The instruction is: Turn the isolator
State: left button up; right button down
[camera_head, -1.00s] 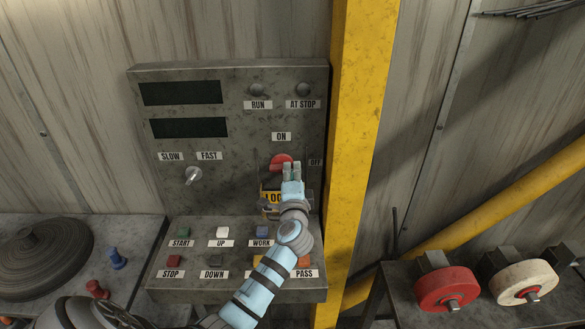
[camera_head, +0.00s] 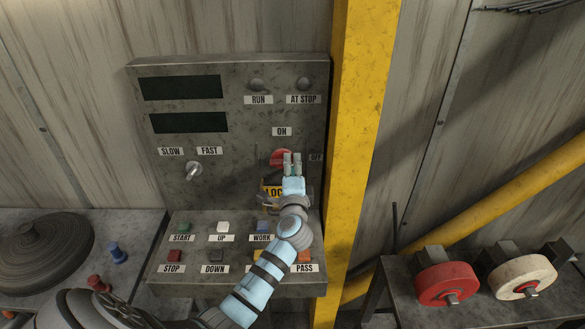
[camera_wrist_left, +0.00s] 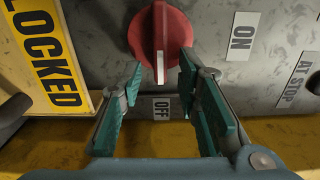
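The isolator is a red round knob (camera_head: 279,157) with a raised grip, on the control panel between the ON and OFF labels. In the wrist view the knob (camera_wrist_left: 160,28) has a white mark on its grip, which points at the OFF label (camera_wrist_left: 161,108). My left gripper (camera_head: 292,160) is in front of the knob and hides part of it. In the wrist view my left gripper (camera_wrist_left: 160,72) is open, its teal fingers on either side of the grip's marked end. I cannot tell whether they touch it. My right gripper is not in view.
A yellow LOCKED sign (camera_wrist_left: 45,58) sits beside the knob. The grey panel (camera_head: 235,185) has a speed switch (camera_head: 193,171) and several push buttons below. A yellow post (camera_head: 360,120) stands close on the right.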

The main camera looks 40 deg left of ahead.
pick_arm(q)
jog(key=v, duration=1.2)
